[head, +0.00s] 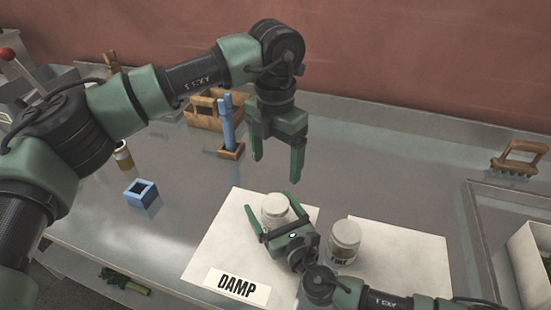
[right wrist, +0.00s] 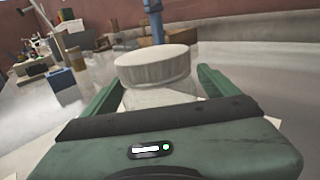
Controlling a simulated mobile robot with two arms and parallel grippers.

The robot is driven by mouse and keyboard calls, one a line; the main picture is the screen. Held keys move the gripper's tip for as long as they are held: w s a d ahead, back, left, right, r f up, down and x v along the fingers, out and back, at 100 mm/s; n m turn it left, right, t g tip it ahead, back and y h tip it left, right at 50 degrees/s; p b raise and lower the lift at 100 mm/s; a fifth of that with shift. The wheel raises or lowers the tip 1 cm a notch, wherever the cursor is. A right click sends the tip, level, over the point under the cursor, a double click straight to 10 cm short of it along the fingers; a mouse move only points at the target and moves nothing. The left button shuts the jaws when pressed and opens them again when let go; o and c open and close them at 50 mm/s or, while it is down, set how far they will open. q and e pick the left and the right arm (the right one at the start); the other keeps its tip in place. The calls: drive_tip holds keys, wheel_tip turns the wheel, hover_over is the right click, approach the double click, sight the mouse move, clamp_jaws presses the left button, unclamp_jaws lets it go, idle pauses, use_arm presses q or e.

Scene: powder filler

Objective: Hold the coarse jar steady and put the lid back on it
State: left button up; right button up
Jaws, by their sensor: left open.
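A clear jar with a pale round lid (head: 274,202) stands on the white mat (head: 228,228). Its label is hidden, so I cannot read that it is the coarse jar. In the right wrist view the lid (right wrist: 155,66) sits on top of the glass body (right wrist: 160,97). My right gripper (head: 271,203) has its fingers on either side of this jar, below the lid, with narrow gaps seeming to show; it looks open. My left gripper (head: 276,170) is open and empty, pointing down in the air above and behind the jar.
A second lidded jar labelled FINE (head: 344,240) stands right of my right gripper. A DAMP card (head: 237,286) lies at the front. A blue square block (head: 141,194), a wooden stand with a blue upright (head: 228,130) and a wooden rack (head: 519,157) stand farther off.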

sight(276, 216)
drive_tip(key=shift+s+d+f, duration=0.1)
drive_tip(key=shift+s+d, duration=0.15)
drive_tip(key=shift+s, duration=0.2)
drive_tip(key=b+v, duration=0.1)
drive_tip(key=v, duration=0.4)
drive_tip(key=shift+s+d, duration=0.1)
drive_tip(key=shift+s, duration=0.25)
drive_tip(key=shift+s+d, duration=0.25)
drive_tip(key=shift+s, duration=0.25)
